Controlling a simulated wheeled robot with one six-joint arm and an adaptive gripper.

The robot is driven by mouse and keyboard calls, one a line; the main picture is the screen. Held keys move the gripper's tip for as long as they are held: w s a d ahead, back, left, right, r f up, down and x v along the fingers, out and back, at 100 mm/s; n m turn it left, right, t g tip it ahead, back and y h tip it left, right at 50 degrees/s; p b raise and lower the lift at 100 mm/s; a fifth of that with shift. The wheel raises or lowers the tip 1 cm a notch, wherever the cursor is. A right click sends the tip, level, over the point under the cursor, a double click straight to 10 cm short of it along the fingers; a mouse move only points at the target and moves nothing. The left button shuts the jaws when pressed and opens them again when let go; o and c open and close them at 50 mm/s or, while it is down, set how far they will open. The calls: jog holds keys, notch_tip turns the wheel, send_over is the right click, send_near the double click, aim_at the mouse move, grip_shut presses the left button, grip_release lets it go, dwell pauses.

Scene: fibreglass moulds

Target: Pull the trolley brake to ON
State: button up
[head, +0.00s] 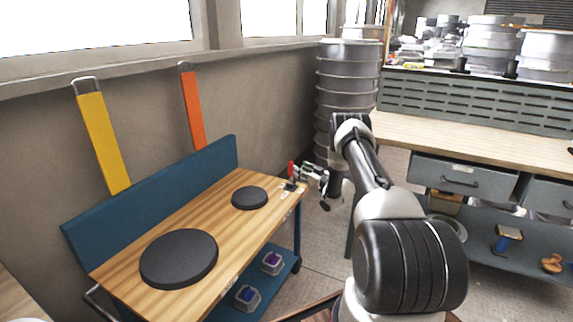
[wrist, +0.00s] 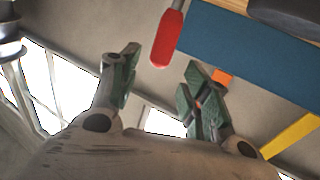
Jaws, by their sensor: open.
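The trolley (head: 262,211) has a wooden top and a blue back panel. Its brake lever has a red handle (head: 291,169) that stands up from a dark base (head: 291,186) at the top's right corner. My gripper (head: 305,171) is open and just right of the red handle. In the wrist view the red handle (wrist: 168,38) comes down from the top edge, its rounded end near the gap between my open fingers (wrist: 160,78). No contact is visible. Small pale labels (head: 285,195) lie beside the lever base, too small to read.
Two dark discs (head: 179,258) (head: 250,198) lie on the trolley top. A lower blue shelf (head: 283,272) holds two small grey boxes. Yellow (head: 103,137) and orange (head: 193,110) strips stand behind the back panel. Stacked metal drums (head: 347,75) and a workbench (head: 470,140) are at the right.

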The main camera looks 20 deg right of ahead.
aim_at(291, 162)
jog(key=x, duration=0.7)
jog(key=shift+w+a+r, duration=0.1)
jog(key=shift+w, duration=0.15)
grip_shut()
